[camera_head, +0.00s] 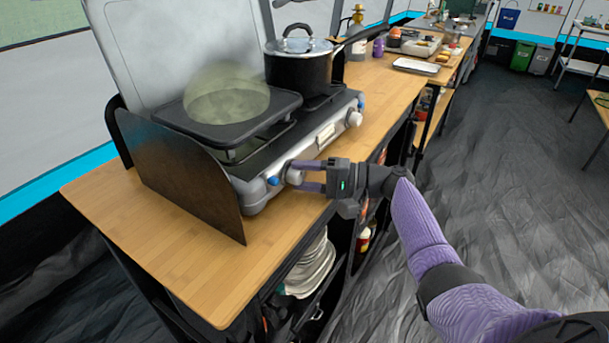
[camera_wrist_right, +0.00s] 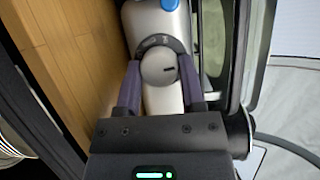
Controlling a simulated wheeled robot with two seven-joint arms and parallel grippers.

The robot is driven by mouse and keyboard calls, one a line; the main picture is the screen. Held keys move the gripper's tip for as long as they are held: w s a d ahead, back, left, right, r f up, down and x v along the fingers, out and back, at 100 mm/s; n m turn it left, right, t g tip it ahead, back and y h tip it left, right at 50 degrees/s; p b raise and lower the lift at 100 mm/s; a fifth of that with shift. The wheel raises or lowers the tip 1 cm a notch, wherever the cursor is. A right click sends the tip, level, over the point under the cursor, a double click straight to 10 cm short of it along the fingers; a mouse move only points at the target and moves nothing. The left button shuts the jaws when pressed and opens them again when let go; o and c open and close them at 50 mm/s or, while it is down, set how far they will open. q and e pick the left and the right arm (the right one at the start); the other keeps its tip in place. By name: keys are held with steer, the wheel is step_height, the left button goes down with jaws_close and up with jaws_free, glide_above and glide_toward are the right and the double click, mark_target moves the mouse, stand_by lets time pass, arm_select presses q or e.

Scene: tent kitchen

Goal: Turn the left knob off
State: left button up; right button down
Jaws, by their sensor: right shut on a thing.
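The camp stove (camera_head: 322,137) stands on a wooden counter, with a dark griddle plate (camera_head: 165,113) on its left burner and a black lidded pot (camera_head: 298,68) on its right burner. The left knob (camera_head: 293,174) is on the stove's front, beside a blue button (camera_head: 273,181). My right gripper (camera_head: 300,176) is shut on the left knob. In the right wrist view the purple fingers flank the round grey knob (camera_wrist_right: 158,68), whose dark mark lies roughly sideways. My left gripper is in neither view.
The right knob (camera_head: 355,118) is further along the stove front. A dark side windshield (camera_head: 190,175) stands at the stove's left end. The counter (camera_head: 195,255) is bare at the near left. A tray (camera_head: 416,66) and food items lie further back.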

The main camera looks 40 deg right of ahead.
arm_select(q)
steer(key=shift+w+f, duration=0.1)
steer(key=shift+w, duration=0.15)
arm_select(e)
steer(key=c, duration=0.7)
jaws_free()
steer(key=o, duration=0.5)
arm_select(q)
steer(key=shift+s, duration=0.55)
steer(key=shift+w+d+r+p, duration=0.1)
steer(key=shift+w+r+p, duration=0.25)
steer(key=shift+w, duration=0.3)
arm_select(e)
steer(key=v, duration=1)
steer(key=shift+f, duration=0.15)
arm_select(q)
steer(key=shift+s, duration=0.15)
